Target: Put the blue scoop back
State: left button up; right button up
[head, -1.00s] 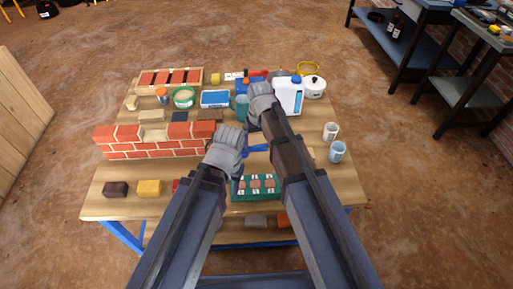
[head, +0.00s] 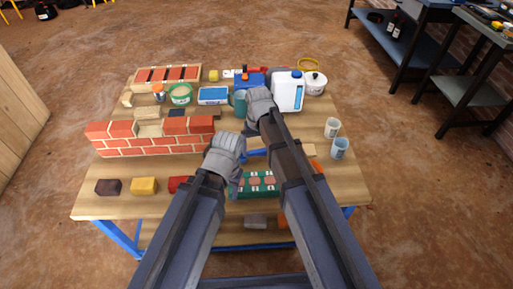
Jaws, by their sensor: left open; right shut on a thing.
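A blue piece, which looks like part of the blue scoop (head: 255,153), shows between my two forearms, above the green tray. The rest of it is hidden by my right arm and hand. My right gripper (head: 258,106) is farther back, beside the teal cup (head: 240,102), and is shut; its fingertips and the grip itself are hidden. My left gripper (head: 226,150) is open, lower and to the left, in front of the right end of the brick wall. I cannot tell whether it touches anything.
The brick wall (head: 150,146) stands on the left of the table. The white jug (head: 287,92) and white pot (head: 314,84) stand behind my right gripper.

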pick_arm(q)
jog(key=shift+f+b, duration=0.45)
jog(key=shift+f, duration=0.15)
pick_arm(e)
jog(key=shift+f, duration=0.65)
jog(key=o, duration=0.9)
pick_arm(q)
jog(key=shift+r, duration=0.15)
pick_arm(e)
jog(key=shift+r, duration=0.15)
jog(key=shift+r+p, duration=3.45)
jog(key=shift+p, duration=0.15)
pick_arm(q)
notch_tip(320, 180, up, 7)
